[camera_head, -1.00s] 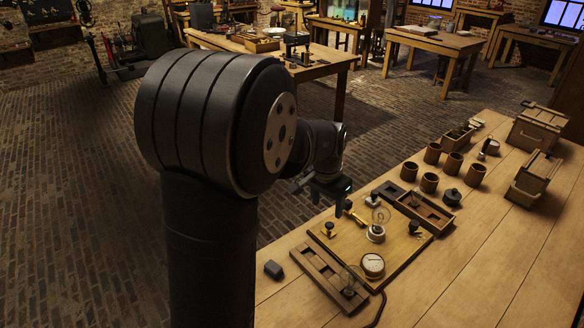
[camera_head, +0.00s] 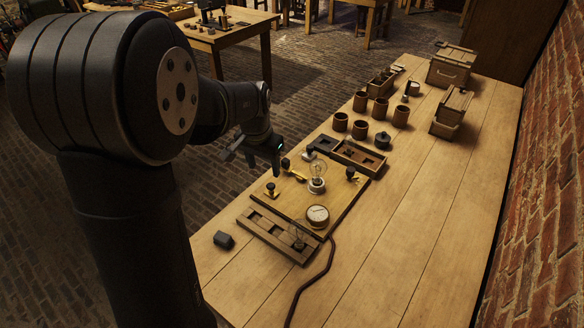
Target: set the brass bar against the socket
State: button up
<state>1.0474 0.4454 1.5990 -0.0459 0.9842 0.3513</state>
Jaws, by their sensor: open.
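A wooden board (camera_head: 333,207) lies on the workbench. A glass bulb (camera_head: 318,170) stands upright in a pale socket (camera_head: 316,187) near the board's middle. A thin brass bar (camera_head: 298,176) lies at the board's back left, beside a dark-knobbed post (camera_head: 285,163); whether it touches the post is unclear. A gap shows between the bar and the socket. My gripper (camera_head: 253,160) is open, with nothing seen between its fingers. It hangs above the board's back left edge, left of the bar. My arm hides nothing of the socket.
On the board are a round dial (camera_head: 317,216) and another knob (camera_head: 270,189). A slotted wooden tray (camera_head: 277,235) lies in front, a compartment tray (camera_head: 358,157) behind. Several brown jars (camera_head: 360,130) stand farther back. A dark block (camera_head: 223,240) lies front left.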

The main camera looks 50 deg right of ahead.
jog(key=shift+c, duration=0.3)
jog(key=shift+d, duration=0.1)
jog(key=shift+c, duration=1.1)
notch_tip(320, 180, up, 5)
jog(key=m+y, duration=0.1)
jog(key=m, duration=0.1)
send_over(286, 160)
notch_tip(286, 160, down, 17)
jog(key=shift+w+r, duration=0.1)
grip_shut()
